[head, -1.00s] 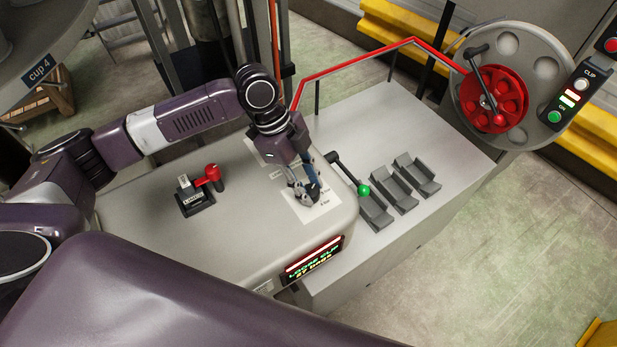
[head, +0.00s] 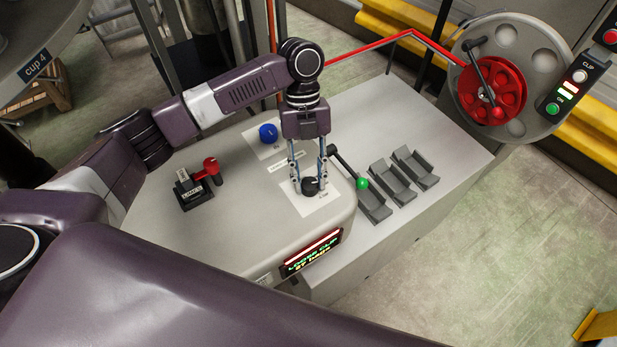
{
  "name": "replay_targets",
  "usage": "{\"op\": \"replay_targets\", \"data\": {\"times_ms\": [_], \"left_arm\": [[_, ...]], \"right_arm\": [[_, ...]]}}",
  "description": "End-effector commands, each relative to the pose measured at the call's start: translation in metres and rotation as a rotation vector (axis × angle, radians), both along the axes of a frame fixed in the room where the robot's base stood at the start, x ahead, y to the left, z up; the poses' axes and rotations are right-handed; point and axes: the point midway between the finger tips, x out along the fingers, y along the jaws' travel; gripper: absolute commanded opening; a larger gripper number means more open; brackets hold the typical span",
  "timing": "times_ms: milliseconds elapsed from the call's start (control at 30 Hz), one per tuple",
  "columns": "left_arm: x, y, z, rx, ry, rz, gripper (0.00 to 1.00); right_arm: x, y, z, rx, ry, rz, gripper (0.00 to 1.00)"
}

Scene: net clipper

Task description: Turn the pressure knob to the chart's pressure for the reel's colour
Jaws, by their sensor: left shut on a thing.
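The black pressure knob (head: 311,185) sits on a white dial plate (head: 322,206) near the front right of the grey console top. My left gripper (head: 310,187) points down over it, one finger on each side, shut on the knob. The dial's printed marks are too small to read. The reel (head: 510,88) is red and hangs on a grey disc at the upper right. No pressure chart can be made out. My right gripper is not in view.
A blue knob (head: 268,132) stands behind on its own plate. A red-handled lever (head: 211,166) is at left, and a green-tipped lever (head: 362,184) is close to the right. Grey trays (head: 415,169) and a lit display (head: 311,252) are nearby.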

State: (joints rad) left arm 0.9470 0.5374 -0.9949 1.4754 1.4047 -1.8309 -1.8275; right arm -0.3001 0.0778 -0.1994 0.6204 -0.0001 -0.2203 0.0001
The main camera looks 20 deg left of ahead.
Motion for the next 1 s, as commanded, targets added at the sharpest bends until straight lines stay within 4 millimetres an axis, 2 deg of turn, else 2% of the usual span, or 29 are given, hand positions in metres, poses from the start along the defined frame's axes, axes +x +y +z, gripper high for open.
{"op": "replay_targets", "data": {"times_ms": [500, 1000], "left_arm": [[0.0024, -0.0033, 0.0011, 0.0, -0.005, -0.449, 0.04], [0.0021, -0.004, 0.0013, 0.001, -0.005, -0.639, 0.04]], "right_arm": [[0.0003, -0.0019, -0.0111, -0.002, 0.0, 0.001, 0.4], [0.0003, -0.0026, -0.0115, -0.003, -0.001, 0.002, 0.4]]}}
